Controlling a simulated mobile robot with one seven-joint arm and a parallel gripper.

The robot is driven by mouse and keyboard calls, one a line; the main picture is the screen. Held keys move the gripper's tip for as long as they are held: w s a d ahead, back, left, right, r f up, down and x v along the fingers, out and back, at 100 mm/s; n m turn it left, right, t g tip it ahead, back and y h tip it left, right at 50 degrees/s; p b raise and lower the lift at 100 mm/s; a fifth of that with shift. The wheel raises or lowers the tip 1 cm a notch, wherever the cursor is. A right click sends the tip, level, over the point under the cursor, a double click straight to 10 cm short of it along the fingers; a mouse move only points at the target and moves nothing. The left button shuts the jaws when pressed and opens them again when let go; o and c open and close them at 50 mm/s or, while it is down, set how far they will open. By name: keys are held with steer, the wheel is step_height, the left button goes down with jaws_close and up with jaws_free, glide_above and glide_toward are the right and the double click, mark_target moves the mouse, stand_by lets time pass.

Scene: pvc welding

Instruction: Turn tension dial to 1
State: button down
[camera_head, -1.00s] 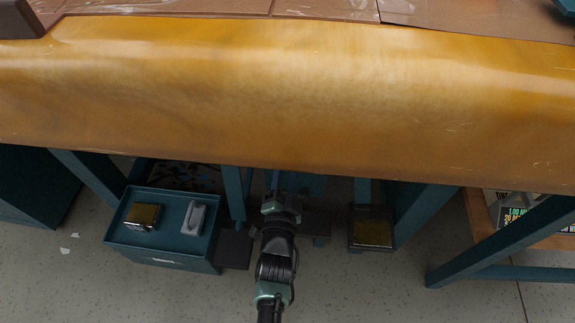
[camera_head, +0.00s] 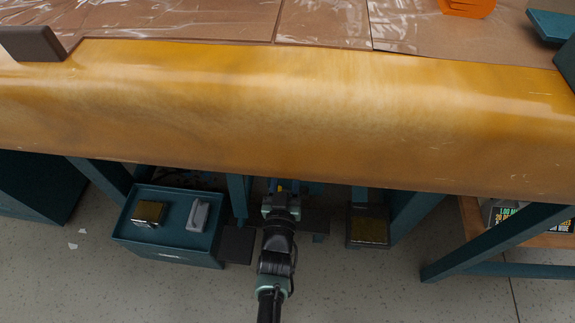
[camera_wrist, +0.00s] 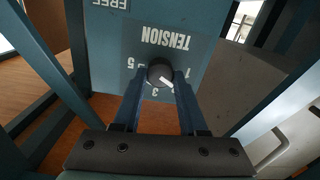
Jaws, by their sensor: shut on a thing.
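The tension dial (camera_wrist: 160,72) is a round dark knob with a white pointer mark, on a blue-grey panel (camera_wrist: 105,45) in the wrist view. The panel's lettering reads upside down, with "TENSION" (camera_wrist: 165,38) above the dial. A 5 shows left of the dial and a 3 below it; the right finger partly covers the marks on the right. The white pointer slants down and right. My gripper (camera_wrist: 160,82) is shut on the dial, one finger on each side. In the head view my gripper (camera_head: 281,190) reaches under the bench edge, where the dial is hidden.
A yellow-brown bench edge (camera_head: 300,120) overhangs my arm. A blue tray box (camera_head: 190,260) with two small objects stands left of my arm. Blue table legs (camera_head: 85,175) stand on both sides. Grey floor is open in front.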

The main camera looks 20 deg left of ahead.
steer(key=n, duration=0.5)
steer(key=shift+s+p, duration=0.1)
steer(key=shift+p, duration=0.25)
steer(key=shift+f+n, duration=0.1)
steer(key=shift+n, duration=0.3)
steer(key=shift+c, duration=2.2)
jaws_free()
steer(key=p+v, duration=0.5)
steer(key=v, duration=0.8)
